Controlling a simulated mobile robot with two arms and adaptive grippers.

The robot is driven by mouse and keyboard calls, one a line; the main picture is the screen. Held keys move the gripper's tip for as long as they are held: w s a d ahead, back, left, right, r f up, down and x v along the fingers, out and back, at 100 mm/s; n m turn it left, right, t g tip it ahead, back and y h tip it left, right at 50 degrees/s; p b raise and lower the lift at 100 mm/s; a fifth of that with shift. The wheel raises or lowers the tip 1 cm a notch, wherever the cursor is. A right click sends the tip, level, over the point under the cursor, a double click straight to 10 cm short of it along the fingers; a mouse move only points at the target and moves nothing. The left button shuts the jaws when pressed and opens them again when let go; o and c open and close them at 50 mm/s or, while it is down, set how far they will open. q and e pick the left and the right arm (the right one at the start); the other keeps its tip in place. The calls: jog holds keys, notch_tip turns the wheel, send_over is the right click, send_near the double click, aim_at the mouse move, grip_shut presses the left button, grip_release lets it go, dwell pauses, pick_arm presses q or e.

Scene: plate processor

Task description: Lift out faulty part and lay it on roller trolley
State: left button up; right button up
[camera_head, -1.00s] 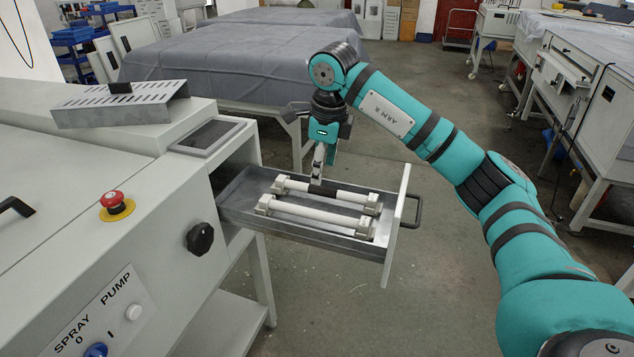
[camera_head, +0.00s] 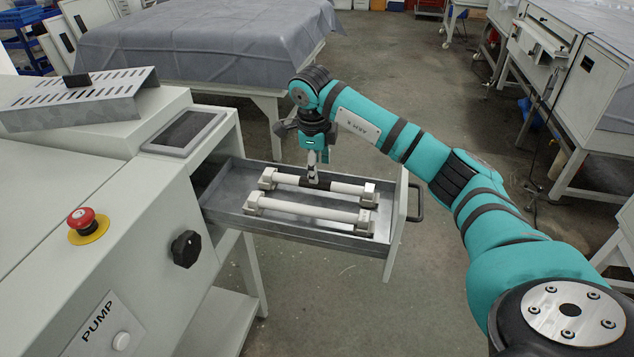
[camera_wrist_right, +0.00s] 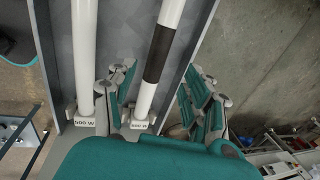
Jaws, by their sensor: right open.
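Two white tubes lie side by side in an open metal drawer (camera_head: 285,234). The far tube (camera_head: 347,187) has a black band around its middle; the near tube (camera_head: 310,210) is plain white. My right gripper (camera_head: 312,178) points down at the banded tube near its dark section. In the right wrist view its open fingers (camera_wrist_right: 160,97) stand on either side of the banded tube (camera_wrist_right: 161,50), with the plain tube (camera_wrist_right: 84,55) to the left. Contact cannot be told. End blocks there read "500 W". I cannot identify a roller trolley. My left gripper is not in view.
The drawer's front panel (camera_head: 398,225) and handle (camera_head: 416,203) stick out into the aisle. The machine's casing with a red stop button (camera_head: 81,218) is at left. A slotted metal cover (camera_head: 85,100) lies on top.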

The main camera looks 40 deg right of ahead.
jog(key=shift+s+f, duration=0.1)
jog(key=shift+f, duration=0.35)
jog(key=f, duration=0.1)
jog(key=f+p, duration=0.1)
jog(key=f, duration=0.2)
jog(key=shift+w+d+f, duration=0.25)
jog(key=shift+w+f, duration=0.1)
grip_shut()
